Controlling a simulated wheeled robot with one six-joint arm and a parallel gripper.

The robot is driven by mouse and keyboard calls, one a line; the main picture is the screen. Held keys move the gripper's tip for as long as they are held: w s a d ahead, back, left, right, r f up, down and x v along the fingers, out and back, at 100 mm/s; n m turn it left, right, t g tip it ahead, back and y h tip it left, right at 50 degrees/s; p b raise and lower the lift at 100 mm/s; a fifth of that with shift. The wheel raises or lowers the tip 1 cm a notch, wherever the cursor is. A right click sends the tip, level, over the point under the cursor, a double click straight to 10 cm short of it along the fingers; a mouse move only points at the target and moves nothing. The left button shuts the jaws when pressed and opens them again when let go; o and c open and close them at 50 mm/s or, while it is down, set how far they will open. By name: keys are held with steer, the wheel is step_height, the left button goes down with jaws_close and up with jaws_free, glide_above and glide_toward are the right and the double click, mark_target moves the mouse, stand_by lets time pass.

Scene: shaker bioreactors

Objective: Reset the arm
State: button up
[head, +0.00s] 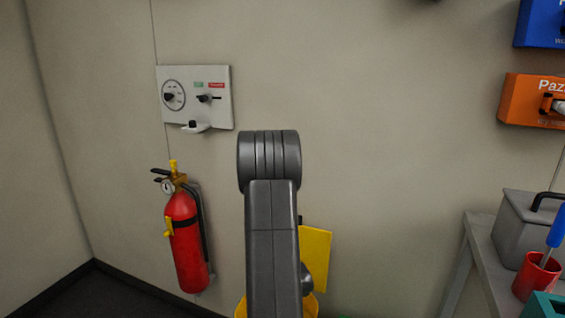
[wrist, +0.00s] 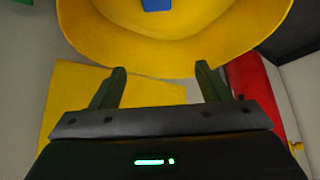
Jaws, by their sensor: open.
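My arm (head: 272,210) rises in the middle of the head view, its grey links in front of the wall. My gripper (wrist: 160,82) shows in the wrist view with its two dark fingers spread apart and nothing between them. The gripper itself is hidden in the head view. Beyond the fingertips is a round yellow container (wrist: 190,60) with a blue thing (wrist: 157,5) inside it. I cannot tell whether the fingertips touch its rim.
A red fire extinguisher (head: 187,240) hangs on the wall, left of my arm. A control panel (head: 195,97) is above it. A yellow panel (head: 315,258) is partly behind my arm. At right, a grey table (head: 480,240) holds a grey box (head: 518,228) and a red cup (head: 535,277).

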steer(key=shift+f, duration=0.15)
step_height(320, 180, down, 4)
steer(key=b, duration=0.4)
steer(key=p+v, duration=0.6)
steer(key=v, duration=0.9)
steer(key=b+x, duration=0.6)
steer(key=x, duration=0.9)
step_height(320, 180, up, 29)
steer(key=m+h+p, duration=0.1)
steer(key=m+p, duration=0.1)
steer(key=p, duration=2.8)
steer(key=shift+s+p, duration=0.2)
steer(key=shift+p, duration=0.1)
steer(key=shift+d, duration=0.1)
